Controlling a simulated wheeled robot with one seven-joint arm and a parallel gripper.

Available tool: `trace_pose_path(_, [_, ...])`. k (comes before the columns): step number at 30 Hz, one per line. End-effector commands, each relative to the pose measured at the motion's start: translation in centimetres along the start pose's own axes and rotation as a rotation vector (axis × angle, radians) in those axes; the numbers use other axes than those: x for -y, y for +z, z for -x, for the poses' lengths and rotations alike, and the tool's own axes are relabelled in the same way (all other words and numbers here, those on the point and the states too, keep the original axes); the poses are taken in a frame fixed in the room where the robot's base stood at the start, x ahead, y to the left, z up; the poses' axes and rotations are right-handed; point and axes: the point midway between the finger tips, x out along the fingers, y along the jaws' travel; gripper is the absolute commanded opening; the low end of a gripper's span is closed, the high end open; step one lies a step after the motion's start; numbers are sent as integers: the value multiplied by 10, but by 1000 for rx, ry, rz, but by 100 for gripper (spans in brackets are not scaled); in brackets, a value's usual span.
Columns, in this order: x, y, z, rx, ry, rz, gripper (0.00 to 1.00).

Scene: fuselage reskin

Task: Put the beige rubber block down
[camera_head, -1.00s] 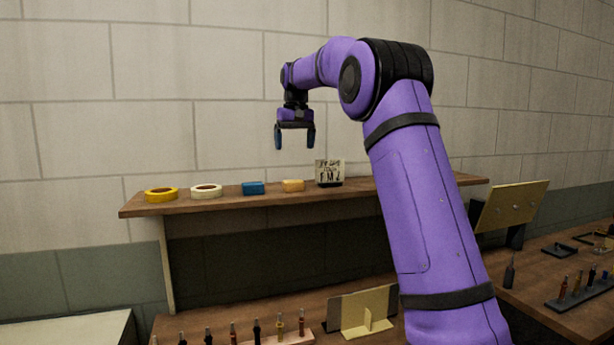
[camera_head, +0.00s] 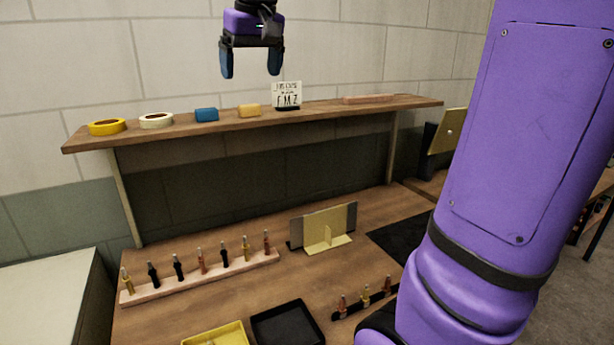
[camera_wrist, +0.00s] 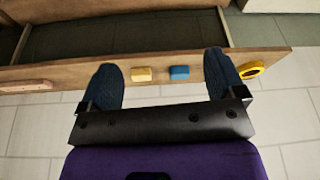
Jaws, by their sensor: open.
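The beige rubber block (camera_head: 249,110) rests on the wooden shelf (camera_head: 350,113), between a blue block and a small printed sign. It also shows in the wrist view (camera_wrist: 142,74), on the shelf beyond my gripper and between the lines of its two fingers. My gripper (camera_head: 251,66) is open and empty, with dark blue fingers pointing down, above the shelf and apart from the block. Both open fingers also show in the wrist view (camera_wrist: 165,82).
The shelf also holds a yellow tape roll (camera_head: 107,127), a white tape roll (camera_head: 156,120), the blue block (camera_head: 206,114) and the sign (camera_head: 287,95). Below, the bench carries a tool rack (camera_head: 200,278), a yellow tray (camera_head: 217,336) and a black tray (camera_head: 287,326).

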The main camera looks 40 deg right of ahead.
Motion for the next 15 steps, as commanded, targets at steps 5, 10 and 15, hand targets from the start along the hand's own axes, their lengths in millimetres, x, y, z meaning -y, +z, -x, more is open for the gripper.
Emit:
trace_pose_path(5, [12, 61, -3, -40, -11, 31, 89])
trace_pose_path(10, [19, 118, -14, -76, -21, 60, 89])
trace_pose_path(15, [24, 174, -32, -112, -33, 87, 89])
